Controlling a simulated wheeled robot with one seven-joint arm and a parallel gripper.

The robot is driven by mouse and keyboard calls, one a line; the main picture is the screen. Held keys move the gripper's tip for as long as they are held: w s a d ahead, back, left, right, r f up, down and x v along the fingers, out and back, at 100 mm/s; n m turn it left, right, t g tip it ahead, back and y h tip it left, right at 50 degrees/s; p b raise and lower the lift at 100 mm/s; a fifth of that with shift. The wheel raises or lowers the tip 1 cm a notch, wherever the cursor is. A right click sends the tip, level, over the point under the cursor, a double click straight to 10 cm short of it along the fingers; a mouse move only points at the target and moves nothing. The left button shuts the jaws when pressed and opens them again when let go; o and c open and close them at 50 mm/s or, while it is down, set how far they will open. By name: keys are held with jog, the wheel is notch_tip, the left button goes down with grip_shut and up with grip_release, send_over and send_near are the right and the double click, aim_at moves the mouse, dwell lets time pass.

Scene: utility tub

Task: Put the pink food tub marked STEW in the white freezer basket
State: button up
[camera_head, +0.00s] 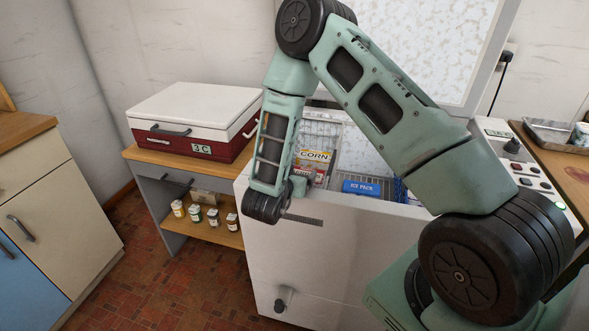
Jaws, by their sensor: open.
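I see no pink tub marked STEW in this view. The open chest freezer (330,260) stands in the middle with its lid raised. Inside it, white wirework (318,128) shows at the back left, partly behind my arm; it looks like the white basket, but I cannot make out its full outline. My arm reaches over the freezer's front left edge, with its wrist bent down there. My gripper's fingers are hidden behind the wrist, so I cannot see what is between or near them.
A CORN packet (313,165) and a blue ICE PACK (361,188) lie in the freezer. A red box with a white lid (195,120) sits on a wooden side table, with several jars on its lower shelf. A metal tray (548,130) is at right. Floor at left is clear.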

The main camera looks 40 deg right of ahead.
jog(key=s+a+r+n+y, duration=0.25)
jog(key=a+y, duration=0.25)
jog(key=a, duration=0.5)
jog(key=s+a+r+n+y, duration=0.2)
jog(key=a+r+n+y, duration=0.15)
jog(key=a, duration=0.55)
jog(key=s+a+r+n+y, duration=0.25)
jog(key=a+y, duration=0.25)
jog(key=a, duration=0.5)
jog(key=s+a+r+n+g+y, duration=0.1)
jog(key=s+a+r+n+g, duration=0.15)
jog(key=s, duration=0.35)
jog(key=s+a+r+n+g+y, duration=0.1)
jog(key=s+r+n+g, duration=0.15)
jog(key=s, duration=0.35)
jog(key=s+d+r+n+g+h, duration=0.2)
jog(key=s+d+n, duration=0.3)
jog(key=s, duration=0.5)
jog(key=shift+s+d+g+h, duration=0.35)
jog(key=shift+d+g+h, duration=0.35)
jog(key=shift+d, duration=0.4)
